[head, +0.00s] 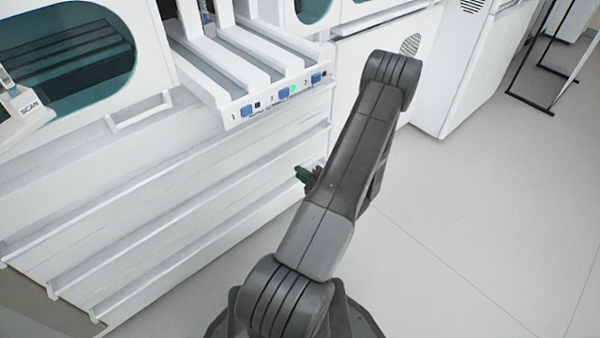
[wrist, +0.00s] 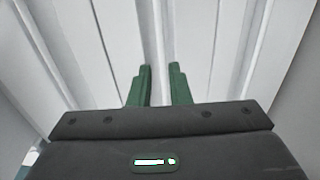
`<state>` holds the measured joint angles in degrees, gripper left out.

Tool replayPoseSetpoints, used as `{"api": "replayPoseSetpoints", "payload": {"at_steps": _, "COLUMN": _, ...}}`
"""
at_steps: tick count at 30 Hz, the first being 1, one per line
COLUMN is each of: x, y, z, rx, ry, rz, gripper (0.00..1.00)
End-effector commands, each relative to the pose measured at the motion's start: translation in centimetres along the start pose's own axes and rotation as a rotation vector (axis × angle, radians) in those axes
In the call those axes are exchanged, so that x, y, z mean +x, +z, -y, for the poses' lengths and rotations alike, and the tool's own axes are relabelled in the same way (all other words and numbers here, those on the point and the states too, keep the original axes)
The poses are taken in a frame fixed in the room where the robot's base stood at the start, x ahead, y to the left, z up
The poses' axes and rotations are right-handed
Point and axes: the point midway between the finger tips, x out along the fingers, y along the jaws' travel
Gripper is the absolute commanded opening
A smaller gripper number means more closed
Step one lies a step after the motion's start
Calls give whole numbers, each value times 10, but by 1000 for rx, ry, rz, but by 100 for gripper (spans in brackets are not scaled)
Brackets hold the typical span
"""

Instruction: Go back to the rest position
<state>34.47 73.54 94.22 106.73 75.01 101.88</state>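My gripper (wrist: 160,70) shows in the wrist view with two green fingers, parallel and a gap apart. Nothing is visible between them, and white ribbed panels lie beyond. In the head view my dark grey arm reaches up and folds over. Only a little of the green gripper (head: 302,174) shows left of the arm, in front of the white cabinet (head: 215,185). The rest of the gripper is hidden behind the arm.
The white tube track (head: 235,65), with numbered lanes and blue buttons, juts out above and left of the gripper. A scanner (head: 20,115) is at the far left. White machines (head: 465,60) stand at the back right. The floor (head: 480,220) at right is clear.

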Motion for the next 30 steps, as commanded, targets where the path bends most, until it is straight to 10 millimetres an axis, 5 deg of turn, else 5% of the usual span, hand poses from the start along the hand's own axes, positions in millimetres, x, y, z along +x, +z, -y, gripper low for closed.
{"api": "replayPoseSetpoints", "payload": {"at_steps": 10, "x": 18, "y": 0, "z": 1, "rx": -1, "ry": 0, "rz": -3, "gripper": 17}}
{"api": "replayPoseSetpoints", "payload": {"at_steps": 30, "x": 136, "y": 0, "z": 2, "rx": 0, "ry": 0, "rz": -1, "gripper": 17}}
